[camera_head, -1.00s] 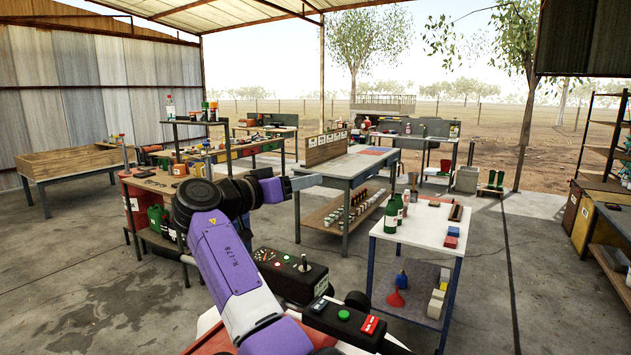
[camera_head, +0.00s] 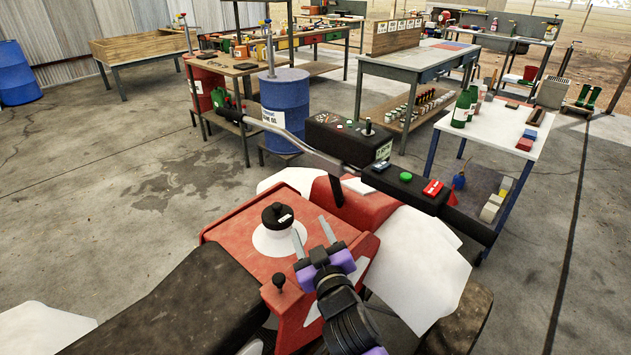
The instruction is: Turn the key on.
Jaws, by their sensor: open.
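A red quad-type vehicle (camera_head: 240,240) fills the lower middle. Its black dash box (camera_head: 335,140) stands behind the handlebar, with small round coloured marks and a short upright piece (camera_head: 368,127) on top. I cannot tell whether that piece is the key or which way it is turned. My gripper (camera_head: 310,226) is open and empty, over the right part of the red body. Its two grey fingers point up the picture, toward the dash box and apart from it. The black fuel cap (camera_head: 277,215) is just left of the fingers.
The grey handlebar (camera_head: 290,138) crosses between my gripper and the dash box. Its black switch block (camera_head: 405,185) has green and red buttons. A black knob (camera_head: 279,281) stands left of my gripper. A white-topped table (camera_head: 490,130) with green bottles stands at right. A blue drum (camera_head: 285,105) stands behind.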

